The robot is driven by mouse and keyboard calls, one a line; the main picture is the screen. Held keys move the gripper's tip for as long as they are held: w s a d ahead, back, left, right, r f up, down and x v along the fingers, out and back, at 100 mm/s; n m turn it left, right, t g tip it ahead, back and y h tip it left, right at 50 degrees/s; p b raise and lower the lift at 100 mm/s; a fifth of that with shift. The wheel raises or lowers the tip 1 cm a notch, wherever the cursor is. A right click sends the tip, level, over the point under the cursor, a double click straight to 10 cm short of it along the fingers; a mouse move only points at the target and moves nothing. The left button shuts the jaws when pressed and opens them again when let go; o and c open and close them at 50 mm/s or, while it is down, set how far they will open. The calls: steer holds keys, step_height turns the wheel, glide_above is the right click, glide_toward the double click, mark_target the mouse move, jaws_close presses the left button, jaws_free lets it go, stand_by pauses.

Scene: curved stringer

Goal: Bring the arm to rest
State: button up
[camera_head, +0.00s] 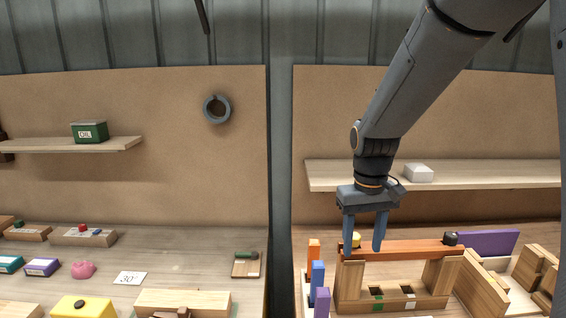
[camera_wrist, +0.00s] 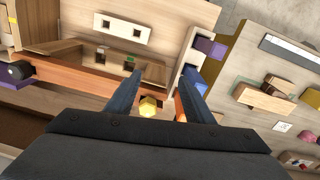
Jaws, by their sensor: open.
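My gripper (camera_head: 363,246) is open, fingers pointing down, over the left end of an orange-brown bar (camera_head: 410,249) on the right bench. A yellow knob (camera_head: 355,239) at that end sits between the fingers in the picture. In the wrist view, the yellow knob (camera_wrist: 148,107) shows between my open fingers (camera_wrist: 162,80) with gaps on both sides. Nothing is gripped. The bar (camera_wrist: 75,80) runs left there to a black knob (camera_wrist: 18,70). The bar rests across wooden supports (camera_head: 349,280). Whether a fingertip touches the bar, I cannot tell.
Orange, blue and purple blocks (camera_head: 318,272) stand close left of the supports. A purple block (camera_head: 487,243) and wooden pieces (camera_head: 482,285) lie right. A shelf (camera_head: 480,175) with a white box (camera_head: 418,173) is behind my wrist. The left bench (camera_head: 190,268) holds small items.

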steer(key=s+f+m+t, duration=0.2)
steer(key=s+f, duration=0.2)
steer(key=s, duration=0.7)
step_height(320, 180, down, 13)
steer(key=w+b, duration=0.1)
steer(key=b, duration=1)
steer(key=shift+w+d+g+b, duration=0.2)
steer(key=shift+d+g+b, duration=0.1)
steer(key=shift+g, duration=0.1)
